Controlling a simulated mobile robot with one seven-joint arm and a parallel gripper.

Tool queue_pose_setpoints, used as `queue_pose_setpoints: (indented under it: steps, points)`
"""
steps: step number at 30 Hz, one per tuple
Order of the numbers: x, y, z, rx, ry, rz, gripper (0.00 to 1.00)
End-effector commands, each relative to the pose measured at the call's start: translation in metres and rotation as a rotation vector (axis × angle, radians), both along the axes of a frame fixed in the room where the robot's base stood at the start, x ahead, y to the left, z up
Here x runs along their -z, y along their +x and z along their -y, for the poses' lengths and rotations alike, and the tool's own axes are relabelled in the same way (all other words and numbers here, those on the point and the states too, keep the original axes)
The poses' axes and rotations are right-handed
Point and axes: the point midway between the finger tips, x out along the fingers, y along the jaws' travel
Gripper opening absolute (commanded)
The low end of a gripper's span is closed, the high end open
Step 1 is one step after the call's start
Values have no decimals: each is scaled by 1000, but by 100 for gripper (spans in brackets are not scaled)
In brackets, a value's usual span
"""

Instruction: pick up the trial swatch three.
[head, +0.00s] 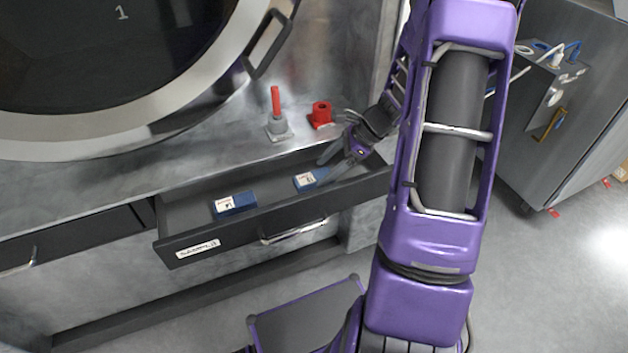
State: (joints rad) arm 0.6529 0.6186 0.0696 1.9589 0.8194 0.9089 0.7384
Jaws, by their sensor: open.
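Two small blue swatches with white labels lie in the open drawer (175,219). One swatch (236,205) is left of the drawer's middle; the other swatch (313,179) is to its right. The label marks are too small to read, so I cannot tell which is swatch three. My gripper (334,166) is at the right part of the drawer with its fingers apart. Its fingertips are close to the right swatch, just above and beside it. I cannot tell whether they touch it. Nothing shows between the fingers.
A red-handled grey fitting (277,122) and a red part (321,115) stand on the metal ledge behind the drawer, near my gripper. The round washer door (190,110) is above left. A grey cabinet (560,110) stands at right. The drawer's dark walls surround the swatches.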

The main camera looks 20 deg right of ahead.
Motion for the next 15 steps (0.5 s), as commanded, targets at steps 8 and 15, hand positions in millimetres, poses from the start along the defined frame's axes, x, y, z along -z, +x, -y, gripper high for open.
queue_pose_setpoints:
  steps: [8,15]
  points:
    - [24,8,-18,1,1,-2,81]
    - [23,8,-18,1,0,-1,64]
